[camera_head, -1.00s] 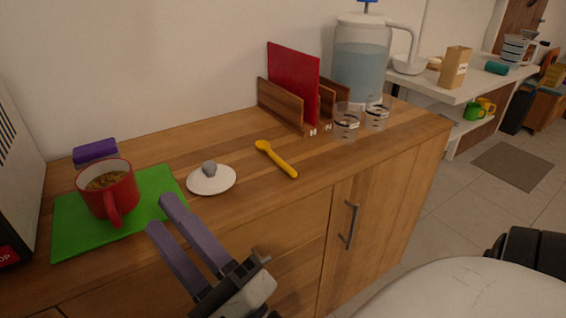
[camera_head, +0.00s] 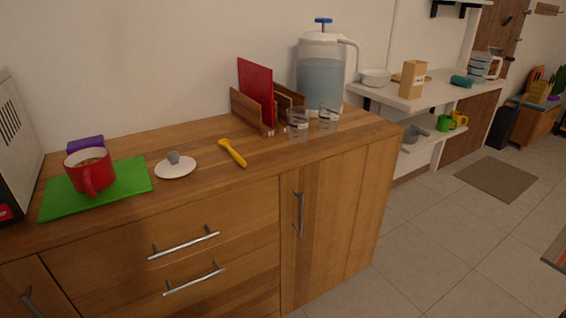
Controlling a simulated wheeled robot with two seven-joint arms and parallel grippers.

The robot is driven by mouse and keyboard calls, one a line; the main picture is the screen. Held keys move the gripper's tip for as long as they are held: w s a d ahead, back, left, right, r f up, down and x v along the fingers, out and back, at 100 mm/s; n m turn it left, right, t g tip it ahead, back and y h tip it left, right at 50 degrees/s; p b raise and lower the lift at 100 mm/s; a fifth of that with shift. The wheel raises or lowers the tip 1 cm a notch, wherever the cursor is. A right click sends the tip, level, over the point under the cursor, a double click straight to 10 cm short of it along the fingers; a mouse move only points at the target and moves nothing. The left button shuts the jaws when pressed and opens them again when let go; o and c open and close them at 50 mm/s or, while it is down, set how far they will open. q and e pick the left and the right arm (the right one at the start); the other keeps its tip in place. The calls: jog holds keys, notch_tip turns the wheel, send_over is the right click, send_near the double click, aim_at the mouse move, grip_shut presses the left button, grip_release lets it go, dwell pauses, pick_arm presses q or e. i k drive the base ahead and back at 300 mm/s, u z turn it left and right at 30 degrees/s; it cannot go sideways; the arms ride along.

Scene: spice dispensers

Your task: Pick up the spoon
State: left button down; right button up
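The yellow spoon (camera_head: 232,153) lies on the wooden counter, in the middle of the top, slanting from upper left to lower right. It is to the right of a white lid with a grey knob (camera_head: 176,167) and in front of a wooden rack (camera_head: 249,111). Nothing touches it. Neither of my grippers shows in the head view.
A red mug (camera_head: 91,172) stands on a green mat (camera_head: 137,178) at the left, with a purple block (camera_head: 86,144) behind. Two glasses (camera_head: 297,124) and a water pitcher (camera_head: 321,73) stand right of the rack. Drawer handles (camera_head: 184,243) stick out in front.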

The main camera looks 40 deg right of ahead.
aim_at(225, 143)
jog(key=z, duration=0.35)
jog(key=k, duration=0.75)
jog(key=u, duration=0.45)
jog(key=i, duration=0.85)
jog(key=z, duration=0.45)
jog(key=i, duration=0.85)
jog(key=z, duration=0.8)
